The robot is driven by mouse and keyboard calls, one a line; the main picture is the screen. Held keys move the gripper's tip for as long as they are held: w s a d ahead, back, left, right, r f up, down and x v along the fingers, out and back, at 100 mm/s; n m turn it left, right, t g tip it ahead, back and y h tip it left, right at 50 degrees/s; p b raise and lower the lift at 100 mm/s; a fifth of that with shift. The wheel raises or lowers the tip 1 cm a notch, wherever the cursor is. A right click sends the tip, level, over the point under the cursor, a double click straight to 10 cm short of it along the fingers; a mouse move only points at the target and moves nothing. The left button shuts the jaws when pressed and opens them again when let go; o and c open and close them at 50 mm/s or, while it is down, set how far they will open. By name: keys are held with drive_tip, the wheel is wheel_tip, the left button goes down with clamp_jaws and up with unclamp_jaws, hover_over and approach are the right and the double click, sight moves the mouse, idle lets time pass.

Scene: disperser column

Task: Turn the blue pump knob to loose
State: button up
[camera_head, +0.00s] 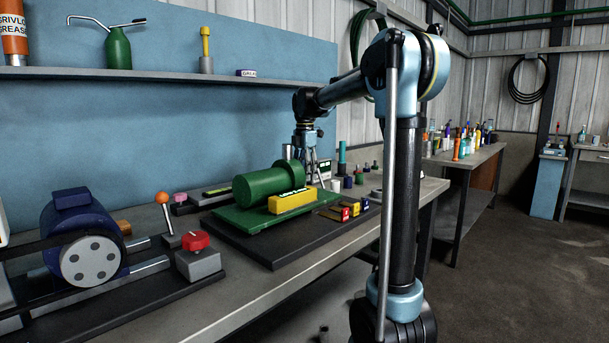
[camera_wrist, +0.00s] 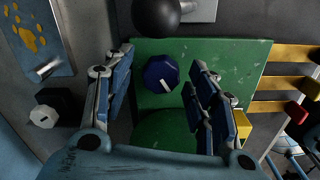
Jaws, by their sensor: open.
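The blue knob (camera_wrist: 160,72) shows in the wrist view as a dark blue, faceted disc with a short white slanted mark near its lower edge. It sits by the green pump body and plate (camera_wrist: 250,58). My gripper (camera_wrist: 158,68) is open, with one finger to the left of the knob and one to the right. A gap shows on each side, and I cannot tell how far above it the fingers are. In the head view my gripper (camera_head: 310,150) is behind the far end of the green pump (camera_head: 265,187); the knob is hidden there. No loose label is readable.
A black ball (camera_wrist: 155,15) is close above the knob in the wrist view. A yellow block (camera_head: 293,201) and red and yellow tags (camera_head: 350,209) are in front of the pump. A blue motor (camera_head: 85,235) and red knob (camera_head: 195,241) stand left.

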wheel_tip(320, 180, up, 12)
idle(0.6)
drive_tip(key=shift+w, duration=0.1)
